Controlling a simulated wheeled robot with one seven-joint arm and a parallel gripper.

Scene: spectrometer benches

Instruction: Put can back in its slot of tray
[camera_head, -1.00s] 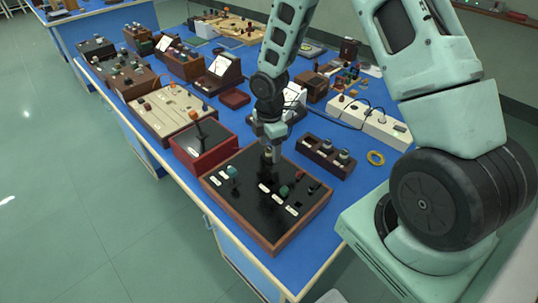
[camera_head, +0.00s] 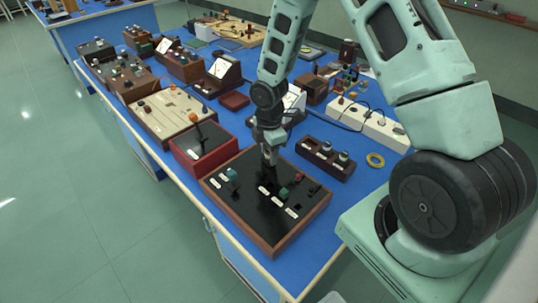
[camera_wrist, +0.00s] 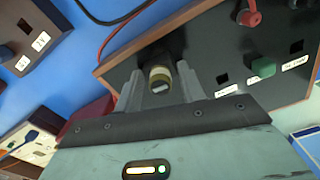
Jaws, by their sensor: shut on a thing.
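The tray (camera_head: 235,215) is a black panel in a brown wooden frame near the front of the blue bench. It has dark square slots and white labels, and also shows in the wrist view (camera_wrist: 243,48). My gripper (camera_head: 270,162) is over the tray's back part, pointing down. In the wrist view its two grey fingers (camera_wrist: 161,85) are shut on the can (camera_wrist: 160,76), a small dark cylinder with a cream-yellow band and a grey end. In the head view the can is mostly hidden by the fingers. I cannot tell whether it touches the panel.
On the tray stand a green piece (camera_head: 284,193), a red-topped piece (camera_head: 299,177) and a teal piece (camera_head: 232,173). A red box (camera_head: 203,148) is close on the left and a brown block with knobs (camera_head: 325,158) on the right.

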